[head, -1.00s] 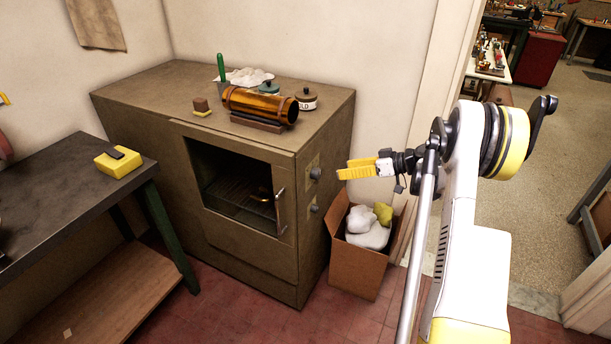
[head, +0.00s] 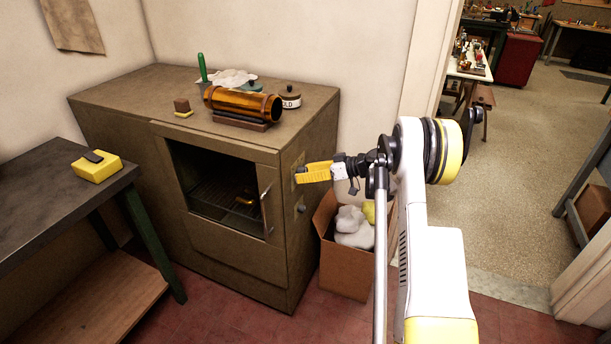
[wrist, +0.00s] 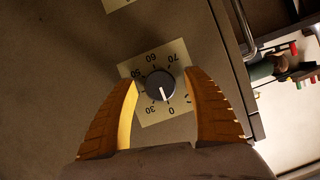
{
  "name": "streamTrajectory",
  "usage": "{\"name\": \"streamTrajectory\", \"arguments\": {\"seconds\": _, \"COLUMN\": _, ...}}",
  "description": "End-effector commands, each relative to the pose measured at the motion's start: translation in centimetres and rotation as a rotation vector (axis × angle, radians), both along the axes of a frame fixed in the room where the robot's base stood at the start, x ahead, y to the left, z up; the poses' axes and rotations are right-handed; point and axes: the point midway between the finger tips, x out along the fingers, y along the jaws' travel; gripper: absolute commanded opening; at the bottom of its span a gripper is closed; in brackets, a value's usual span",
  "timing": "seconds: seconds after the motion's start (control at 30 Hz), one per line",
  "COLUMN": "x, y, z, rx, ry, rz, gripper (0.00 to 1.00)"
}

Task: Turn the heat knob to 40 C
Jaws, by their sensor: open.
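The oven (head: 220,255) stands against the wall, with its controls on its right side. In the wrist view, the dark round knob (wrist: 159,85) sits on a pale dial plate (wrist: 178,58) marked 0, 30, 50, 60 and 70; the 40 mark is hard to make out. The knob's white pointer line points at about 0. My gripper (head: 297,175) is at the upper control and hides its knob in the head view. In the wrist view, my gripper's yellow fingers (wrist: 161,78) are open, one on each side of the knob, with gaps visible.
A second knob (head: 301,208) is lower on the same side; its plate edge (wrist: 117,4) shows in the wrist view. A cardboard box (head: 345,272) with cloths stands close beside the oven, below my arm. An amber cylinder (head: 243,103) and jars are on top.

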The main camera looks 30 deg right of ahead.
Motion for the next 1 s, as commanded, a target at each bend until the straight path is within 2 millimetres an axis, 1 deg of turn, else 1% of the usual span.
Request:
{"name": "streamTrajectory", "arguments": {"seconds": 0.17, "x": 0.0, "y": 0.0, "z": 0.03, "rx": 0.0, "ry": 0.0, "rz": 0.0, "gripper": 0.59}}
{"name": "streamTrajectory", "arguments": {"seconds": 0.2, "x": -0.01, "y": 0.0, "z": 0.04, "rx": 0.0, "ry": 0.0, "rz": 0.0, "gripper": 0.48}}
{"name": "streamTrajectory", "arguments": {"seconds": 0.27, "x": -0.01, "y": 0.0, "z": 0.04, "rx": 0.0, "ry": 0.0, "rz": 0.0, "gripper": 0.3}}
{"name": "streamTrajectory", "arguments": {"seconds": 0.3, "x": -0.01, "y": 0.0, "z": 0.04, "rx": 0.0, "ry": 0.0, "rz": 0.0, "gripper": 0.17}}
{"name": "streamTrajectory", "arguments": {"seconds": 0.33, "x": -0.01, "y": 0.0, "z": 0.04, "rx": 0.0, "ry": 0.0, "rz": 0.0, "gripper": 0.08}}
{"name": "streamTrajectory", "arguments": {"seconds": 0.37, "x": -0.01, "y": 0.0, "z": 0.04, "rx": 0.0, "ry": 0.0, "rz": 0.0, "gripper": 0.06}}
{"name": "streamTrajectory", "arguments": {"seconds": 0.77, "x": 0.01, "y": -0.02, "z": 0.0, "rx": 0.022, "ry": 0.019, "rz": 0.0, "gripper": 0.05}}
{"name": "streamTrajectory", "arguments": {"seconds": 1.0, "x": 0.05, "y": -0.05, "z": -0.11, "rx": 0.12, "ry": 0.095, "rz": 0.001, "gripper": 0.05}}
